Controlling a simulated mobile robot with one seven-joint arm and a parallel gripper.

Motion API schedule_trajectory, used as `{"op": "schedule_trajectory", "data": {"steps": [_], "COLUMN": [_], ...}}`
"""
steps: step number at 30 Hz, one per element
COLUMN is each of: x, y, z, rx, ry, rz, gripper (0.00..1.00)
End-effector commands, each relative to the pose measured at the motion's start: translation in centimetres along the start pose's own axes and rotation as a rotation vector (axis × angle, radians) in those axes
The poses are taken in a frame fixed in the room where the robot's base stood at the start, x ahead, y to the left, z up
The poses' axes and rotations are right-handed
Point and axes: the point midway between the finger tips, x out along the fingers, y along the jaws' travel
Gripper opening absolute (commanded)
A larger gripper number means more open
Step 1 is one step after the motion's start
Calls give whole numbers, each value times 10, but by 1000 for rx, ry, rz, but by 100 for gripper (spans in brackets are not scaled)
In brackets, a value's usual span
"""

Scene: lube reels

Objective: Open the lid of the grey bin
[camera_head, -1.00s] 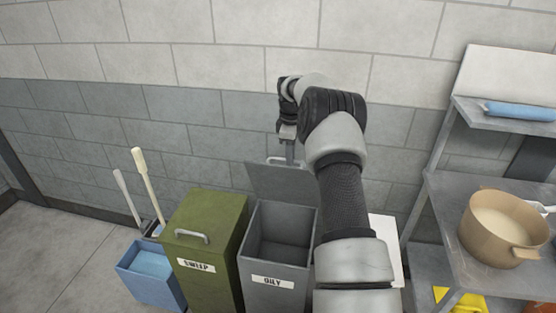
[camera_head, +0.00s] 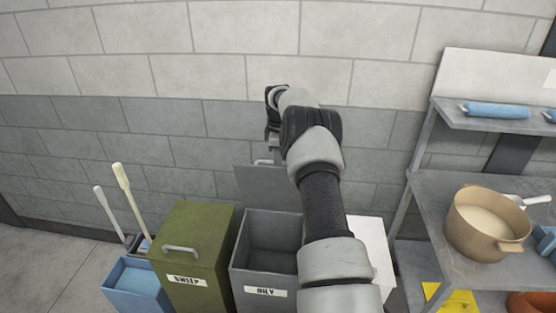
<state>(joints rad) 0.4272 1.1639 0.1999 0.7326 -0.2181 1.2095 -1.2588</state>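The grey bin (camera_head: 264,275) marked "OILY" stands on the floor at the lower middle of the head view. Its lid (camera_head: 258,186) is up at the back of the bin, near the wall, and the open top shows an empty-looking grey inside. Part of a light handle (camera_head: 263,162) shows at the lid's upper edge. My gripper (camera_head: 274,146) points down at that edge, beside or at the handle. Its fingertips are small and partly hidden by my arm, so I cannot tell whether they are apart or touch the handle. My arm covers the bin's right side.
A green bin (camera_head: 195,250) marked "SWEEP", its lid shut, stands close on the left. Beyond it are a blue bucket (camera_head: 137,285) and two upright handles. A metal shelf (camera_head: 425,225) with a tan pot (camera_head: 488,226) stands on the right. The brick wall is close behind.

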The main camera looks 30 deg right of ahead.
Motion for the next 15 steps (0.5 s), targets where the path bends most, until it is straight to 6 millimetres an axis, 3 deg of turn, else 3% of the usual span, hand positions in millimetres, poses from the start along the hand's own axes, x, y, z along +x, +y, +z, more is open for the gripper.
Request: {"op": "schedule_trajectory", "data": {"steps": [10,15], "x": [-11,-34], "y": [3,3], "z": [-3,-3], "rx": [1,1], "ry": [6,8], "rz": [11,15], "gripper": [29,29]}}
